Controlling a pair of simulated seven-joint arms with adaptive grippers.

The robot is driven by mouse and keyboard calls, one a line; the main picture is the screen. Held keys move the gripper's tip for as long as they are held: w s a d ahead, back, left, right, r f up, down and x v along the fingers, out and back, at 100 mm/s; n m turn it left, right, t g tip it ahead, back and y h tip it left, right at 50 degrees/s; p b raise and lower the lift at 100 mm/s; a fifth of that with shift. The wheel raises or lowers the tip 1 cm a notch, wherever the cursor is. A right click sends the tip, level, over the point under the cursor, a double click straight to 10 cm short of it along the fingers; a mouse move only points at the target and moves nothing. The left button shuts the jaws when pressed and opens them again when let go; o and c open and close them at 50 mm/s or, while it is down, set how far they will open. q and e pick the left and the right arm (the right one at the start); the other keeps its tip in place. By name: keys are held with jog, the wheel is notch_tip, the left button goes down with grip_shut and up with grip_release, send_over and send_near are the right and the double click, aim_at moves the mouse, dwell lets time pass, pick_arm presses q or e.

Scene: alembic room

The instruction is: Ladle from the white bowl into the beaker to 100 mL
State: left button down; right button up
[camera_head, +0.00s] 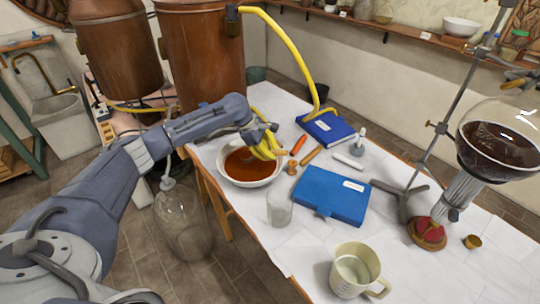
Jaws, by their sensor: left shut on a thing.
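The white bowl (226,172) stands near the table's left edge and holds a red-brown liquid. My left gripper (264,150) is over the bowl's right side, with curved yellow parts at its tip. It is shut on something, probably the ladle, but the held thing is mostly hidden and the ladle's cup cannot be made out. A small clear glass beaker (280,208) stands in front of the bowl, to its right; its marks are too small to read and it looks empty. My right gripper is not in view.
A blue case (328,195) lies right of the beaker, with a blue book (326,127) behind. A cream jug (350,283) stands at the front. A stand (435,140) and round flask (500,140) are at right. Copper vessels (200,60) and a yellow hose (285,48) are behind.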

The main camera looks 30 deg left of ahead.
pick_arm(q)
jog(key=shift+r, duration=1.2)
jog(key=shift+r, duration=0.15)
jog(key=shift+d+r+y, duration=0.35)
jog(key=shift+d+y, duration=0.05)
jog(key=shift+y, duration=0.2)
jog(key=shift+d+r+y, duration=0.1)
jog(key=shift+r+y, duration=0.05)
jog(key=shift+y, duration=0.15)
jog(key=shift+w+d+r+g+y, duration=0.1)
jog(key=shift+d+r+g+y, duration=0.25)
jog(key=shift+y, duration=0.75)
jog(key=shift+r, duration=0.2)
